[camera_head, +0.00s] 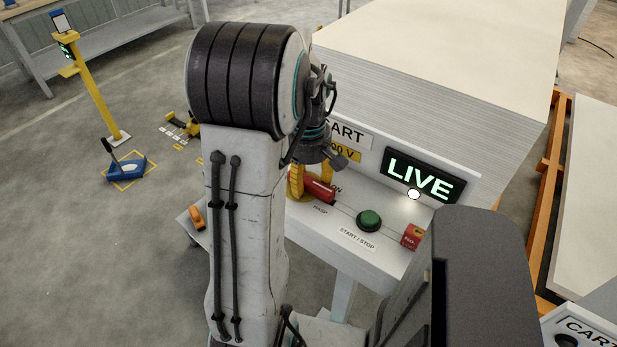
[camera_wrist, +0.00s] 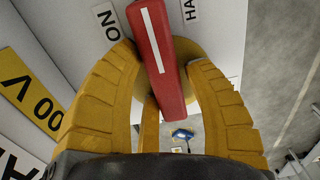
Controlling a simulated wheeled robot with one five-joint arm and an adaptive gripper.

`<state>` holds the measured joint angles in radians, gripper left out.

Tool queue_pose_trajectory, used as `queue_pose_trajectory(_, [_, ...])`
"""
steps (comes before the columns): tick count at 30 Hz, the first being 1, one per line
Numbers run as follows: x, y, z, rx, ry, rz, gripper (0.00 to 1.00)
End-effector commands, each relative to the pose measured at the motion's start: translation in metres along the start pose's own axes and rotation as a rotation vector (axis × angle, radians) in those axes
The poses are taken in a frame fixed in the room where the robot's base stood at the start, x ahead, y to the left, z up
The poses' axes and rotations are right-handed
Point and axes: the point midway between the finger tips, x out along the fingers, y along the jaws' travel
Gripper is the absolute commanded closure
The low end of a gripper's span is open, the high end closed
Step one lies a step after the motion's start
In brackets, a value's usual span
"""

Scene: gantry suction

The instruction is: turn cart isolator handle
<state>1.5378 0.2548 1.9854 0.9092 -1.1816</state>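The red isolator handle (camera_head: 320,190), with a white stripe, sits low on the cart panel by the "ON" and "HASP" labels. In the wrist view the handle (camera_wrist: 163,70) runs from the top edge down between my yellow fingers, over a round yellow base (camera_wrist: 207,48). My gripper (camera_head: 310,180) reaches down to it and also shows in the wrist view (camera_wrist: 165,58). The fingers stand around the handle, close on both sides, with narrow gaps visible. A third finger is partly hidden behind the handle. The lit sign (camera_head: 424,176) reads "LIVE".
A green start/stop button (camera_head: 369,220) and a small red box (camera_head: 412,236) sit right of the handle. A tall stack of pale sheets (camera_head: 450,50) rises behind. A yellow post (camera_head: 92,90) and a blue floor device (camera_head: 128,168) stand left. Floor between is mostly clear.

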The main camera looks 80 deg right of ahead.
Motion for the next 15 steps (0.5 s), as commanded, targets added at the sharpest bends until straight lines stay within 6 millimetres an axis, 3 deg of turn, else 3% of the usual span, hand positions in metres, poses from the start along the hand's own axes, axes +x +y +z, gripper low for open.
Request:
queue_pose_trajectory(6, [-0.0013,0.0010,-0.0006,0.001,0.002,0.005,0.36])
queue_pose_trajectory(15, [-0.0053,0.0017,-0.0008,0.002,0.003,0.007,0.36])
